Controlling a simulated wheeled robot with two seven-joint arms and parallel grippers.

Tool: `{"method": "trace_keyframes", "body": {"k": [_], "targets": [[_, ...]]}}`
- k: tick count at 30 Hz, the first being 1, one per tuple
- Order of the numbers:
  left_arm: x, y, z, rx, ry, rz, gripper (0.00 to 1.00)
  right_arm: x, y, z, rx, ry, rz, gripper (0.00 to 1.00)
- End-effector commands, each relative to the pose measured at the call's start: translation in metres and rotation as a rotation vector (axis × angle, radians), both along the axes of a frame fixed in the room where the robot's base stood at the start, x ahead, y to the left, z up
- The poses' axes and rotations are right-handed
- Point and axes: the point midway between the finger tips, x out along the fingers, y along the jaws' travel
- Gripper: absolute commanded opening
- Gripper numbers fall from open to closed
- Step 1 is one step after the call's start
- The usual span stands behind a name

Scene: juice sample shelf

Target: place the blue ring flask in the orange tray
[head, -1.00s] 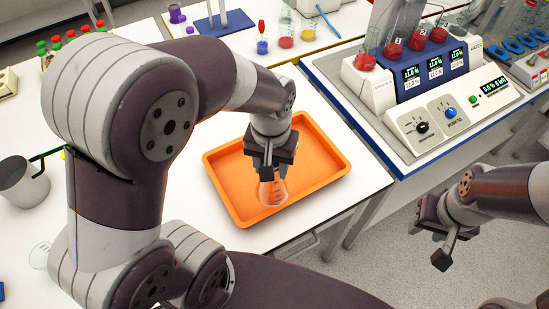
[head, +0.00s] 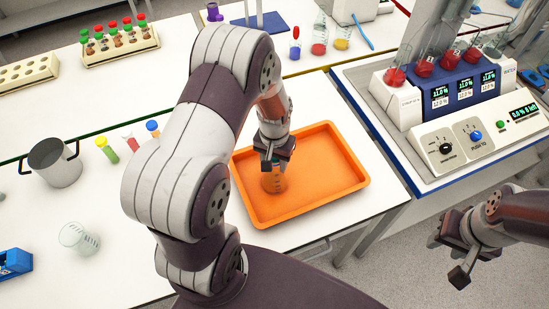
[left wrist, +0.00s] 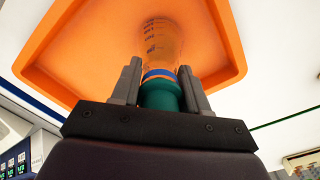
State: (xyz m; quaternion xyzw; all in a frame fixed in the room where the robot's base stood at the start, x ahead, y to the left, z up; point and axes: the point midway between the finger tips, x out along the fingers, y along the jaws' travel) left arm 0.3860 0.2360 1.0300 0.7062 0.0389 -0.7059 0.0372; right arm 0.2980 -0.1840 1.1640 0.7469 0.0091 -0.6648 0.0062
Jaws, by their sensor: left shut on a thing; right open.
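The blue ring flask (left wrist: 160,45) is clear with dark graduation marks, a blue ring (left wrist: 159,74) around its neck and a green stopper (left wrist: 160,95). My left gripper (left wrist: 160,82) is shut on its neck, one finger on each side. In the head view the flask (head: 273,182) hangs upright below my left gripper (head: 272,160), over the left part of the orange tray (head: 310,216). I cannot tell whether its base touches the tray floor. My right gripper (head: 456,258) is open and empty, off the table at the right.
The rest of the tray is empty. A metal pot (head: 55,163), a beaker (head: 78,238) and several colored-cap tubes (head: 130,141) stand left of my arm. Several small flasks (head: 319,45) stand behind the tray. A control unit (head: 450,110) stands at the right.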

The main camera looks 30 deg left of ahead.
Motion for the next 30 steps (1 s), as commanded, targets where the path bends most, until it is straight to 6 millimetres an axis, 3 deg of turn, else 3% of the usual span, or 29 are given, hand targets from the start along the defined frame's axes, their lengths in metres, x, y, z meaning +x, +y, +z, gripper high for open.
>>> {"method": "trace_keyframes", "body": {"k": [6, 7, 9, 20, 30], "targets": [[0.0, 0.0, -0.004, 0.0, 0.0, 0.0, 0.0, 0.0, 0.0, -0.003, 0.0, 0.0, 0.0, 0.43], [0.0, 0.0, -0.003, 0.0, 0.001, 0.0, 0.54, 0.0, 0.0, -0.002, 0.0, 0.0, 0.0, 0.43], [0.0, 0.0, -0.003, 0.0, 0.001, 0.0, 0.7, 0.0, 0.0, -0.002, 0.0, 0.0, 0.0, 0.43], [0.001, 0.0, 0.007, 0.0, -0.002, 0.0, 0.7, 0.0, 0.0, -0.003, 0.0, 0.0, 0.0, 0.43], [0.001, 0.0, 0.09, 0.001, -0.005, 0.0, 0.7, 0.0, 0.0, -0.024, 0.0, 0.0, 0.0, 0.43]]}}
